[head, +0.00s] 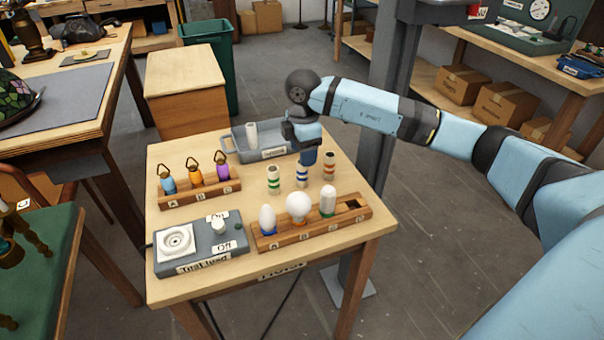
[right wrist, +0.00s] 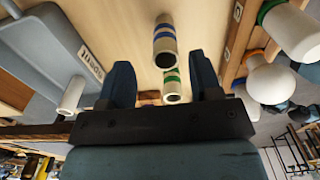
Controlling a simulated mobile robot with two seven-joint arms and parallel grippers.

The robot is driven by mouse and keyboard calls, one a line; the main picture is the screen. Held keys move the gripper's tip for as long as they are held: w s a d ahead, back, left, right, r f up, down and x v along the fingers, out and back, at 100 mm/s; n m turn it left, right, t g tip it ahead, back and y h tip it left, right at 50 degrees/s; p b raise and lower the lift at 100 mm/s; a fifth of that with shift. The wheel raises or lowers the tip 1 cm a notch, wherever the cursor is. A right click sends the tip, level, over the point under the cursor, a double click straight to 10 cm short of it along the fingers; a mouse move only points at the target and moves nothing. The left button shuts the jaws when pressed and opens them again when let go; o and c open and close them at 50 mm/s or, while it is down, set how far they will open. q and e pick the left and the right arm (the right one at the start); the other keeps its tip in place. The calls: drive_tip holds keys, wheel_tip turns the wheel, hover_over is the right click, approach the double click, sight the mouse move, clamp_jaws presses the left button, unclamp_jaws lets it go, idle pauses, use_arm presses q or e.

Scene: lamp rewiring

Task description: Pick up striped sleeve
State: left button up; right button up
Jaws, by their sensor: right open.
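Three white sleeves with coloured stripes stand upright on the small wooden table. In the head view they are a green-striped sleeve (head: 273,181), a blue-striped sleeve (head: 302,177) and a red-striped sleeve (head: 328,167). My right gripper (head: 306,158) points down just above and behind the blue-striped sleeve. In the right wrist view, my right gripper (right wrist: 160,62) is open, with nothing gripped. The blue-striped sleeve (right wrist: 164,42) and the green-striped sleeve (right wrist: 172,86) show in line with the gap between the fingers. I cannot tell the exact clearance. My left gripper is out of view.
A grey tray (head: 240,139) with a plain white sleeve (head: 252,134) stands behind. A rack (head: 350,218) of bulbs is in front, near the sleeves. A rack (head: 186,197) of coloured lamps and a test box (head: 222,256) stand to the left.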

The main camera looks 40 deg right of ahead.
sight(302, 173)
drive_tip(key=shift+s+a+f, duration=0.1)
drive_tip(key=shift+a+f, duration=0.05)
drive_tip(key=shift+f, duration=1.2)
drive_tip(key=shift+s+a+f, duration=0.1)
drive_tip(key=shift+a+f, duration=0.05)
drive_tip(key=shift+f, duration=1.2)
drive_tip(key=c, duration=1)
